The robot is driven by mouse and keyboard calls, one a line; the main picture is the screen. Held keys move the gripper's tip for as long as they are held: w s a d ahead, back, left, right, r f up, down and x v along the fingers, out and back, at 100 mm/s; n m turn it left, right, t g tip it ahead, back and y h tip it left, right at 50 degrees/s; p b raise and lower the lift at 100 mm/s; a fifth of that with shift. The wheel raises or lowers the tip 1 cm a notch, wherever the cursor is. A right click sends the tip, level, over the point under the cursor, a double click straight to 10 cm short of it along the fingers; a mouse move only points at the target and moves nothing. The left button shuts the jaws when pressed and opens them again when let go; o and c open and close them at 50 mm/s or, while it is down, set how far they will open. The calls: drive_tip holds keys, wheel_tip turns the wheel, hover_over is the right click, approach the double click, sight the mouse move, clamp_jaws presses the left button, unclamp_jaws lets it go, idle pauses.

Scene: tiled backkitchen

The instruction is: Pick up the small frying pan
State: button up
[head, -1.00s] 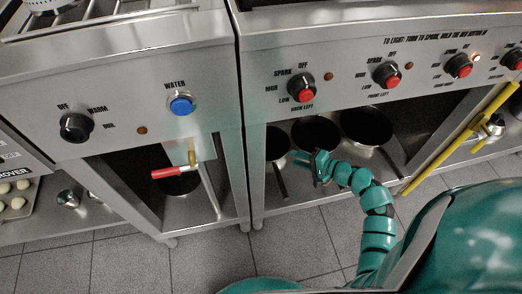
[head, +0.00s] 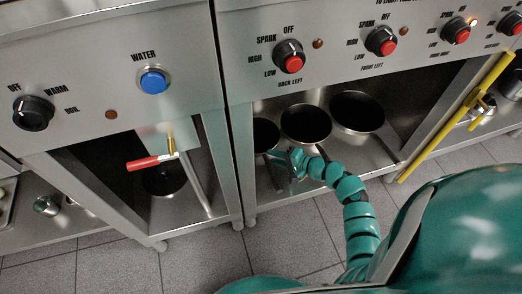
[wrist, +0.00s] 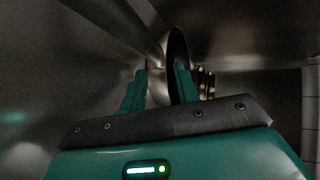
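In the head view, three dark round pans with pale rims stand on the shelf under the right cooker. The left one (head: 265,133) looks the smallest and is partly hidden by the cooker's side post. The middle one (head: 306,124) and the right one (head: 358,110) look larger. My gripper (head: 283,161) is low inside the opening, just in front of the left pan, and covers part of its handle area. In the wrist view, the gripper's two teal fingers (wrist: 160,86) are apart. A pan rim (wrist: 178,45) shows edge-on beyond them. I cannot tell whether a handle lies between them.
The cooker's front panel with its knobs (head: 380,41) overhangs the opening. A yellow bar (head: 459,117) slants across the right side. A tap with a red handle (head: 150,162) hangs at the left unit. Tiled floor (head: 290,232) lies in front.

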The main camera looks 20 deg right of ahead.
sight(264, 154)
drive_tip(key=shift+b+x, duration=0.4)
drive_tip(key=shift+x, duration=0.95)
clamp_jaws()
drive_tip(key=shift+r, duration=0.1)
